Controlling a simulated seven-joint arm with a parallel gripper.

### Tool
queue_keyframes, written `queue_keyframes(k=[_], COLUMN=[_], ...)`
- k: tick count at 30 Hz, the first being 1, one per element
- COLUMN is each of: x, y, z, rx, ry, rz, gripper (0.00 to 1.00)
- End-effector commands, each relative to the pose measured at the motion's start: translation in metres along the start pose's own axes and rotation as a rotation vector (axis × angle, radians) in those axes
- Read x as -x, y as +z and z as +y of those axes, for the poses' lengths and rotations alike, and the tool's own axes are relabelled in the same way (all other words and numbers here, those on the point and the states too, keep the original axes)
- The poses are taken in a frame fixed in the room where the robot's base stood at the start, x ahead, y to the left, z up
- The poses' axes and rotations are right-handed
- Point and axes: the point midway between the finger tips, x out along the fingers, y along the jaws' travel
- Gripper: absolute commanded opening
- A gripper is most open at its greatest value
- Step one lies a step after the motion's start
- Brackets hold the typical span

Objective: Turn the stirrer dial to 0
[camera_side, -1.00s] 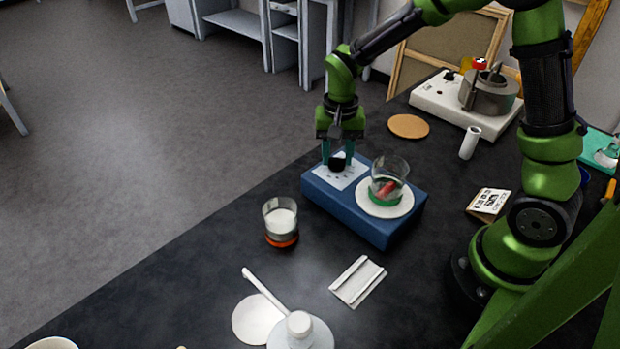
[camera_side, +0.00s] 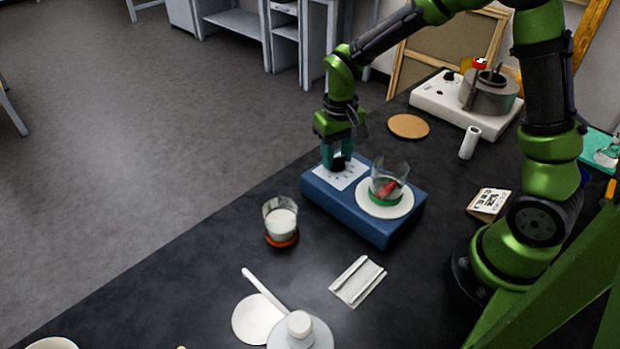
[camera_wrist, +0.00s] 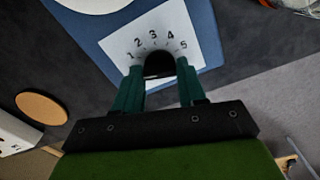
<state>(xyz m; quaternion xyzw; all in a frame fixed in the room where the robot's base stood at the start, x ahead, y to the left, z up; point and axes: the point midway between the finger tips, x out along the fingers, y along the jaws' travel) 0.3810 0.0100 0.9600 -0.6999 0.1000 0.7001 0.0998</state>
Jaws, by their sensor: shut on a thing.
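The blue stirrer (camera_side: 348,215) stands on the dark bench, with a white dial plate (camera_side: 350,180) on its left part. The black dial knob (camera_side: 337,164) is between the fingers of my gripper (camera_side: 337,160), which is shut on it. In the wrist view the knob (camera_wrist: 158,64) sits between the teal fingertips of my gripper (camera_wrist: 158,78), and the printed numbers 1 to 5 show around its far side. The pointer mark and the 0 are not visible. A glass beaker (camera_side: 388,182) with green and red contents stands on the stirrer's white round plate (camera_side: 398,209).
A glass of white contents (camera_side: 281,222) stands on an orange coaster in front of the stirrer. A cork disc (camera_side: 408,126) and a hotplate with a metal pot (camera_side: 490,92) are behind.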

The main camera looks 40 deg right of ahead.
Motion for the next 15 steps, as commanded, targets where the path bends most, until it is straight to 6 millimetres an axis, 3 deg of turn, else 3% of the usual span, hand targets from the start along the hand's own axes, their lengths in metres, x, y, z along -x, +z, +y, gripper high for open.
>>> queue_keyframes(k=[15], x=[0.0012], y=[-0.0005], z=[0.0003], rx=[0.039], ry=[0.000], rz=[0.002], gripper=[0.10])
